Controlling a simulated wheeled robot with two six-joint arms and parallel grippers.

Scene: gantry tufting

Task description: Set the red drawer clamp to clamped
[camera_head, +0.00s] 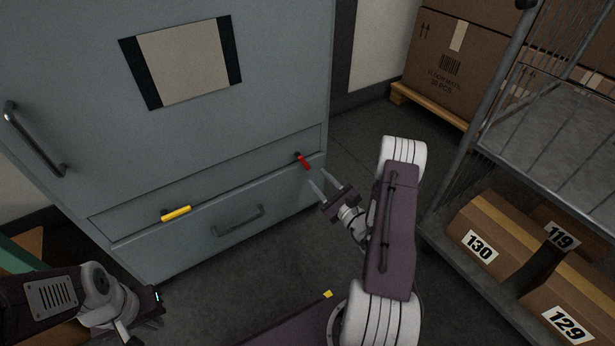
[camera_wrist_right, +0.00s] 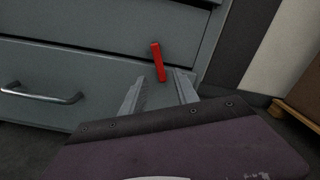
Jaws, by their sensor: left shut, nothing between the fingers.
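The red drawer clamp (camera_head: 303,161) is a small red lever at the right end of the ledge above the bottom drawer (camera_head: 240,232) of a grey-blue cabinet. In the right wrist view the red clamp (camera_wrist_right: 157,58) stands nearly upright, leaning slightly. My right gripper (camera_head: 317,176) is open and empty, just right of and below the clamp. In the wrist view the clamp's lower end shows between the fingertips of my right gripper (camera_wrist_right: 159,79), with no clear contact. My left gripper (camera_head: 150,304) is shut and empty at the lower left, far from the clamp.
A yellow lever (camera_head: 176,213) lies nearly level on the left of the same ledge. The drawer has a dark bar handle (camera_head: 239,220). A wire cart (camera_head: 470,150) with numbered boxes (camera_head: 490,240) stands at the right. Stacked cartons (camera_head: 455,65) are behind. Floor before the drawer is clear.

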